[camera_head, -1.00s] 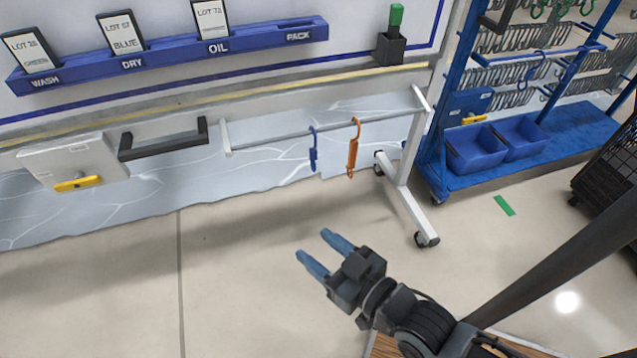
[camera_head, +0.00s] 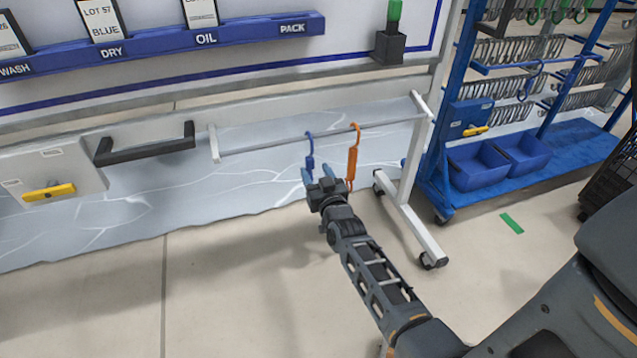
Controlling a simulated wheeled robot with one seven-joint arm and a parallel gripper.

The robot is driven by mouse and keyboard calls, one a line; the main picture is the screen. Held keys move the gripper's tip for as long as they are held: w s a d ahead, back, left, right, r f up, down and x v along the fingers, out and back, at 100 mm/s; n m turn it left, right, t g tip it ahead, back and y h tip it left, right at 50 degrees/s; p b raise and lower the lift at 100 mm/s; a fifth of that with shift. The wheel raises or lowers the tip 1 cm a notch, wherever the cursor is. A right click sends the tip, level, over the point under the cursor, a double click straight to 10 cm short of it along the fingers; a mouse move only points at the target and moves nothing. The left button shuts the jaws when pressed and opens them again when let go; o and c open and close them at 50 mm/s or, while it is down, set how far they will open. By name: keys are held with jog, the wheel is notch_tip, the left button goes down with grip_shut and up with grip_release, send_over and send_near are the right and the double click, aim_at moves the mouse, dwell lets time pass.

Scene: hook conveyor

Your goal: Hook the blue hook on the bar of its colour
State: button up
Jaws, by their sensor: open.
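A blue hook (camera_head: 310,150) hangs from a thin grey bar (camera_head: 270,147) on the white wheeled stand. An orange hook (camera_head: 352,160) hangs on the same bar, just to its right.
The blue rack (camera_head: 445,160) carries many wire hooks, some green hooks (camera_head: 560,12) and two blue bins (camera_head: 478,168). A white panel with a yellow handle (camera_head: 48,192) and a black handle (camera_head: 145,150) are at left. The stand's leg (camera_head: 410,225) is right of my gripper.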

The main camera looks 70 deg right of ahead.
aim_at(311, 164)
jog(key=shift+x, duration=2.7)
grip_shut()
